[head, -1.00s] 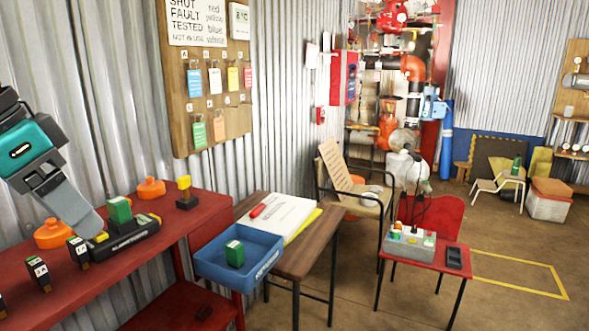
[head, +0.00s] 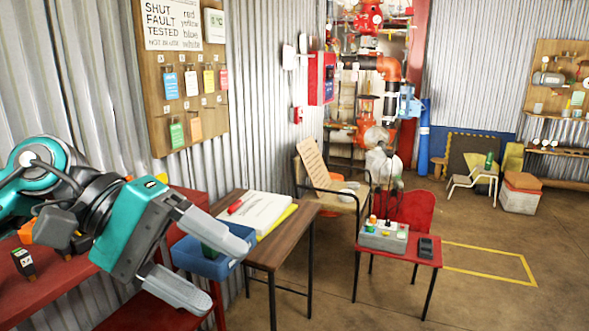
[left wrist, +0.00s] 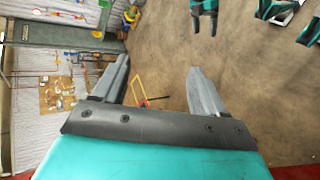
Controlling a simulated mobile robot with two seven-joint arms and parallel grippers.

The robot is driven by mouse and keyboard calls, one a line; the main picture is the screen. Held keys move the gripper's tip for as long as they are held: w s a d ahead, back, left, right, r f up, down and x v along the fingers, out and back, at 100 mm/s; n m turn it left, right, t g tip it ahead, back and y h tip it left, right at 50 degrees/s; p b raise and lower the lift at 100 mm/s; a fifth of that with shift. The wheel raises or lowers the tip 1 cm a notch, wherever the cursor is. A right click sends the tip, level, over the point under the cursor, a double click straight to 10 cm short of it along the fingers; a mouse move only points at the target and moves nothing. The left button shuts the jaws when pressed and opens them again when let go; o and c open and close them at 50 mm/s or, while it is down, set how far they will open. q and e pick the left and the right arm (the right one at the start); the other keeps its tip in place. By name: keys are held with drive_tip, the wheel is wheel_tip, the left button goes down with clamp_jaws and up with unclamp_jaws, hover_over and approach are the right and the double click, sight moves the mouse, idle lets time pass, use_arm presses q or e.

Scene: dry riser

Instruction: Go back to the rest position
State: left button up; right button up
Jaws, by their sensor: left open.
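My left gripper (head: 210,262) is open and empty in the head view. A teal and black gripper, which seems to be my right one, shows at the top of the left wrist view (left wrist: 235,12). My right gripper does not show in the head view.
A brown table (head: 275,255) holds a white book (head: 258,212) and a red marker (head: 235,207). A red side table (head: 400,253) bears a grey control box (head: 383,237). A wooden chair (head: 325,175) stands behind. The floor at the right is open.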

use_arm(q)
drive_tip(key=w+d+n+t+h, duration=0.1)
drive_tip(key=d+n+t+h, duration=0.15)
drive_tip(key=n+h, duration=0.45)
drive_tip(key=w+d+n+t+h, duration=0.1)
drive_tip(key=w+d+n+h, duration=0.2)
drive_tip(key=n, duration=0.8)
drive_tip(key=w+a+f+n+t+y+p, duration=0.1)
drive_tip(key=w+a+f+n+t+y, duration=0.15)
drive_tip(key=n+t, duration=0.45)
drive_tip(key=w+a+f+n+t+y, duration=0.1)
drive_tip(key=f+n+t+y, duration=0.25)
drive_tip(key=n, duration=0.75)
drive_tip(key=w+a+f+n+t+y+p, duration=0.15)
drive_tip(key=f+n+t, duration=0.25)
drive_tip(key=n, duration=0.5)
drive_tip(key=s+a+f+n+g+y, duration=0.2)
drive_tip(key=s+f+n+y, duration=0.2)
drive_tip(key=f+n, duration=0.3)
drive_tip(key=s+a+f+n+g+y, duration=0.2)
drive_tip(key=s+f+n, duration=0.4)
drive_tip(key=f, duration=0.5)
drive_tip(key=s+a+f+n+g+y, duration=0.2)
drive_tip(key=s+a+f+n+y, duration=0.2)
drive_tip(key=f+n, duration=0.6)
drive_tip(key=shift+s+a+y, duration=0.2)
drive_tip(key=shift+s+y, duration=0.25)
drive_tip(key=shift+y, duration=0.5)
